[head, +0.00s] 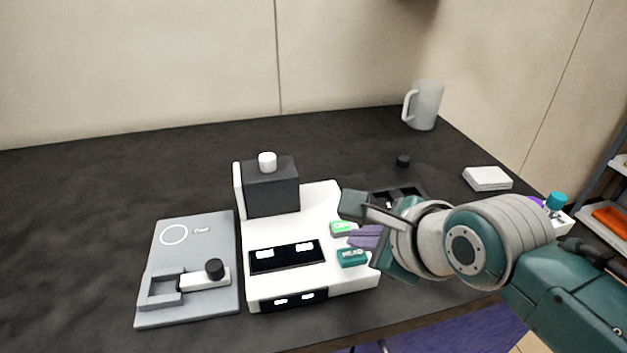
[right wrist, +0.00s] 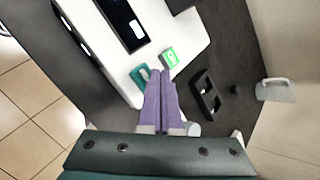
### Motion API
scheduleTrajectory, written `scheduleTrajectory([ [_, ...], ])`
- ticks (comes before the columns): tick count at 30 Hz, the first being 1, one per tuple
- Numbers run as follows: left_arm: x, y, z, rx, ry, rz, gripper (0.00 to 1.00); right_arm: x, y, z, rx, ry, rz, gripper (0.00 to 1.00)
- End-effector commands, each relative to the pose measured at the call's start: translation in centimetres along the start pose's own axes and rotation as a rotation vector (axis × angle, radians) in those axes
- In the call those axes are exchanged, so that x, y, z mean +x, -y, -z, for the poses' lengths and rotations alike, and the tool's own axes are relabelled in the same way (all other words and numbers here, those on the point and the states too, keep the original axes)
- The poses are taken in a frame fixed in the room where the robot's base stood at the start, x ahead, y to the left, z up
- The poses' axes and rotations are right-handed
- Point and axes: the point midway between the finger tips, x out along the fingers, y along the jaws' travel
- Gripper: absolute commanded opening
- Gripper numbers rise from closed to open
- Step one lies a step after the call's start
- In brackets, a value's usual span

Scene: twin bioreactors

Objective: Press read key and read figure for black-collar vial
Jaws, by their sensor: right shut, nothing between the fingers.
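The white analyser (head: 318,200) stands on the bench with a dark display (head: 287,256); its lit figures are too small to read. A teal read key (head: 353,258) and a lit green key (head: 341,228) sit on its right side; the right wrist view also shows the teal key (right wrist: 139,77) and green key (right wrist: 170,57). My right gripper (head: 352,237) is shut and empty by these keys; contact is unclear. Its purple fingertips (right wrist: 160,74) show near both keys. A black-topped piece (head: 214,268), perhaps the black-collar vial, is on the grey plate (head: 200,255). A white cap (head: 267,161) tops the dark block (head: 271,188).
A dark slotted rack (right wrist: 207,95) lies right of the analyser, partly hidden in the head view by my right gripper. A black cap (head: 403,161), a mug (head: 425,105) and a white box (head: 487,178) stand farther right. The bench behind the analyser is clear.

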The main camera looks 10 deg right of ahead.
Motion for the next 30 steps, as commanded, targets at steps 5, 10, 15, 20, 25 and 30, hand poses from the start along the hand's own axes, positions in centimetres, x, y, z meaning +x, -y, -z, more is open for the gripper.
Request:
scheduleTrajectory([
  [5, 0.00, 0.10, -0.03, 0.004, 0.001, 0.003, 0.00, 0.00, 0.00, 0.00, 0.000, 0.000, 0.000, 0.00],
  [10, 0.01, 0.21, -0.05, 0.008, 0.001, 0.006, 0.00, 0.00, 0.00, 0.00, 0.000, 0.000, 0.000, 0.00],
  [15, 0.01, 0.26, -0.07, 0.010, 0.002, 0.008, 0.00, 0.00, 0.00, 0.00, 0.000, 0.000, 0.000, 0.00],
  [20, 0.02, 0.25, -0.07, 0.010, 0.002, 0.007, 0.00, 0.01, -0.01, 0.01, 0.000, 0.000, 0.000, 0.00],
  [25, 0.20, 0.24, -0.13, 0.009, 0.002, 0.007, 0.00, 0.32, -0.25, 0.21, 0.000, 0.000, -0.001, 0.00],
  [30, 0.31, 0.19, -0.16, 0.008, 0.002, 0.006, 0.00, 0.62, -0.47, 0.43, 0.000, 0.000, -0.001, 0.00],
])
